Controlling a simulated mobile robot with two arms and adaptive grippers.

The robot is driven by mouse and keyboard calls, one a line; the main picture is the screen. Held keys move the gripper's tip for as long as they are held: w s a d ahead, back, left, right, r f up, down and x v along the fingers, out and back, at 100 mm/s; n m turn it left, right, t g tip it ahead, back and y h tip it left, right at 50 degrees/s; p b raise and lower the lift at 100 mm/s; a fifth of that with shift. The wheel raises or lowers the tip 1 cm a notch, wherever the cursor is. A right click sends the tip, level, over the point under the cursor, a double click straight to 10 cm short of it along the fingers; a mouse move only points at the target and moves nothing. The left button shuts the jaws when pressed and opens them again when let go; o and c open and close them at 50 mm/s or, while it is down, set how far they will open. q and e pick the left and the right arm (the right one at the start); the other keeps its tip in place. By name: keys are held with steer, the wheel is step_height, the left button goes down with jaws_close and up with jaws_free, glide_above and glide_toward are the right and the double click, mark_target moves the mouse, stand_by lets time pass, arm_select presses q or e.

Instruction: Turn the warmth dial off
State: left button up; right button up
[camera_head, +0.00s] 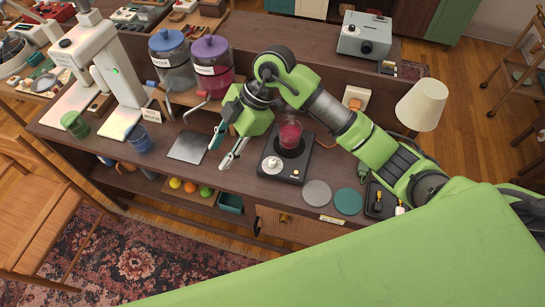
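A dark warmer (302,160) stands on the wooden counter with a glass of red liquid (290,134) on its round plate. A pale round dial (272,163) is on the warmer's front left part; its exact setting is too small to read. A small orange spot (295,172) shows to the right of the dial. My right gripper (219,157) is to the left of the warmer, its fingers spread apart with nothing between them. It is apart from the dial. My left gripper is not in view.
Grey (317,193) and teal (348,201) discs lie right of the warmer, near a white-shaded lamp (421,105). Two lidded dispensers (212,66) stand behind. A blue cup (138,139) stands further left.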

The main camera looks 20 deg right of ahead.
steer(key=w+d+m+h, duration=0.2)
steer(key=d+m+h, duration=0.3)
steer(key=d, duration=0.8)
steer(key=n+h, duration=0.1)
glide_above(273, 161)
step_height(273, 161, down, 6)
steer(key=shift+r, duration=0.1)
step_height(273, 161, down, 7)
steer(key=shift+r+p, duration=0.1)
steer(key=shift+p, duration=0.8)
steer(key=shift+w+f, duration=0.1)
steer(key=shift+f, duration=0.45)
jaws_close()
